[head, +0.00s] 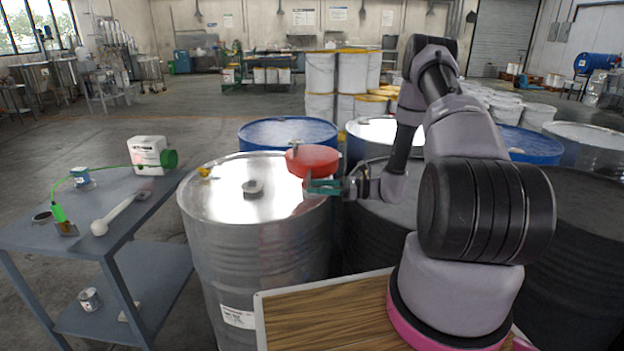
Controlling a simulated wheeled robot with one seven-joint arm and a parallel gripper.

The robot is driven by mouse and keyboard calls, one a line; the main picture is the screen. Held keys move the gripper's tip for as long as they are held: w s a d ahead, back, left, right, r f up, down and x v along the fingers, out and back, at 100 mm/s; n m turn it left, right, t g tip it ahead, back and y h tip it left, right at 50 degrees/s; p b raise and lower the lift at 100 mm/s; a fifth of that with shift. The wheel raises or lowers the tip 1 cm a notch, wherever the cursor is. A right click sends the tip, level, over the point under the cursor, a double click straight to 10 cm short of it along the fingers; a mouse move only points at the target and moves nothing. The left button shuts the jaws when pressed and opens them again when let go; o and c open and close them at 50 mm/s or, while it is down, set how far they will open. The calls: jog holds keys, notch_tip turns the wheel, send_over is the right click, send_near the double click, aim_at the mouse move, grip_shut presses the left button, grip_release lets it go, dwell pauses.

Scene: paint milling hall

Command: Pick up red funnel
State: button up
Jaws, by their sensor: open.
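The red funnel (312,158) is a wide, shallow round piece at the right part of the silver drum's top (225,195). A small grey-brown part shows at its upper left edge. My gripper (318,187) reaches in from the right, with greenish fingers just in front of and below the funnel's near side. The gripper is open. The fingers overlap the funnel's lower edge in the picture, and I cannot tell whether they touch it. The underside of the funnel is hidden.
A cap (253,187) and a small yellow piece (205,172) are on the same drum top. Blue-topped drums (288,131) stand behind and to the right. A grey cart (150,200) at left holds a white jug (149,152), a ladle-like tool (118,214) and small cans.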

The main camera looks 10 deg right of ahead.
jog(key=x, duration=0.5)
jog(key=shift+w+a+f, duration=0.1)
jog(key=shift+a, duration=0.25)
jog(key=shift+c, duration=0.2)
grip_shut()
dwell(1.0)
